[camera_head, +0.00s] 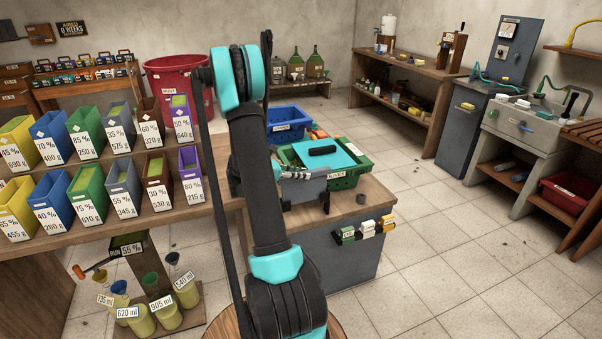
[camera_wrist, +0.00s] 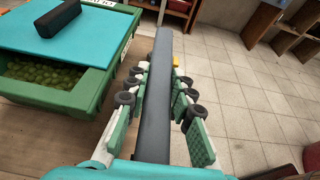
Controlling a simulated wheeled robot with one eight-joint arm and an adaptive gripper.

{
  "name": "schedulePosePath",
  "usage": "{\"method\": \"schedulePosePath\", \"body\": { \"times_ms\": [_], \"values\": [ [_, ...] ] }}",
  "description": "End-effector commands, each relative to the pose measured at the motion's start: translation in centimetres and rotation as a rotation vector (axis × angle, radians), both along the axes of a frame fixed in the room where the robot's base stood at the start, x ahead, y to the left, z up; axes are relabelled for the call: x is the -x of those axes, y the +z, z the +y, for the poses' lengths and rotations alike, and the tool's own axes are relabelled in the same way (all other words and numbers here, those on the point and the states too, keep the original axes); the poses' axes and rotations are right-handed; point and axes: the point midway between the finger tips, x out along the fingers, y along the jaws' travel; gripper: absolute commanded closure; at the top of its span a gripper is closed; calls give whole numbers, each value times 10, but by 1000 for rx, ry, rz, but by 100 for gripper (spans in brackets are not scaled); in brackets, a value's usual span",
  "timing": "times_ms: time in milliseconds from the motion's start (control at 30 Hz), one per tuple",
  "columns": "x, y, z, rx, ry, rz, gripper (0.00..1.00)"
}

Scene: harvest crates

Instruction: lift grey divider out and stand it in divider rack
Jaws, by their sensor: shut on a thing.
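The grey divider (camera_wrist: 155,115) is in my gripper (camera_wrist: 160,80), with pads on both of its sides. In the wrist view it is seen edge-on, as a long upright strip. In the head view the grey divider (camera_head: 303,190) shows as a grey panel in front of the green crate (camera_head: 345,183), outside it. Dark uprights (camera_head: 326,202) at its sides look like the divider rack. I cannot tell whether the divider's lower edge rests in it. The green crate (camera_wrist: 112,75) is left of the divider in the wrist view, apart from it. My arm hides part of the scene.
A teal panel with a dark handle (camera_head: 322,150) partly covers the green crate, which holds green fruit (camera_wrist: 55,76). A blue crate (camera_head: 289,115) stands behind. Bins (camera_head: 85,195) fill the left shelves. The right floor is clear.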

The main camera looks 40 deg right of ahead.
Motion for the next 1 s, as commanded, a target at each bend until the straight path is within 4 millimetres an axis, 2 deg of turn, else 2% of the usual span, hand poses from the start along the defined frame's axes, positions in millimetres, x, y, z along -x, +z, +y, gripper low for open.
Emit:
{"method": "schedulePosePath", "body": {
  "times_ms": [1000],
  "values": [
    [0,-22,0,1,0,0,100]
  ]
}}
